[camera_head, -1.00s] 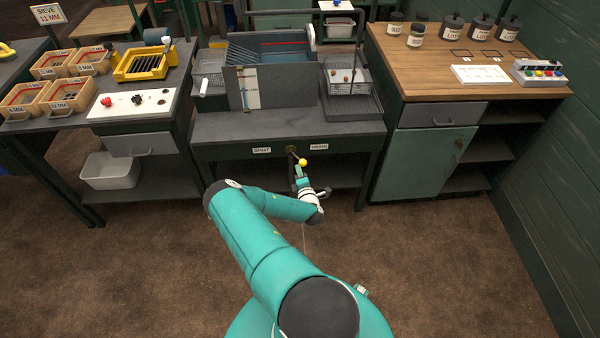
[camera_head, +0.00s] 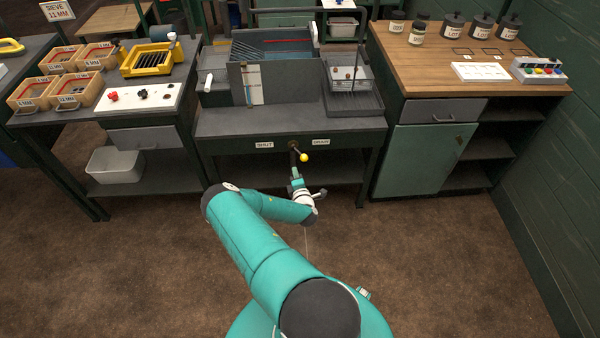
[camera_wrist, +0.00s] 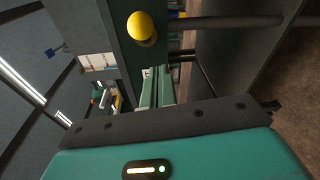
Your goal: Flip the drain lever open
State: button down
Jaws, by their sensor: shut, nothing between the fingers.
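The drain lever has a yellow ball knob (camera_head: 303,157) on a short dark arm. It hangs from a pivot on the front of the sink bench and slants down and right, towards the DRAIN label (camera_head: 321,141). The SHUT label (camera_head: 264,144) is left of the pivot. My gripper (camera_head: 295,172) is shut and empty, just below and slightly left of the knob, apart from it. In the wrist view, the yellow knob (camera_wrist: 140,26) shows at the top, beyond and left of my fingertips (camera_wrist: 159,70).
The sink bench (camera_head: 290,124) stands above the lever, with a dark lower shelf behind it. A wooden-topped cabinet (camera_head: 425,160) stands to the right, and a sieve bench with a white bin (camera_head: 115,165) to the left. The brown floor in front is clear.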

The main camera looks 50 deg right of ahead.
jog(key=s+d, duration=0.2)
jog(key=s, duration=0.7)
jog(key=shift+s+d+r, duration=0.25)
jog(key=shift+d+r, duration=0.05)
jog(key=shift+d, duration=0.05)
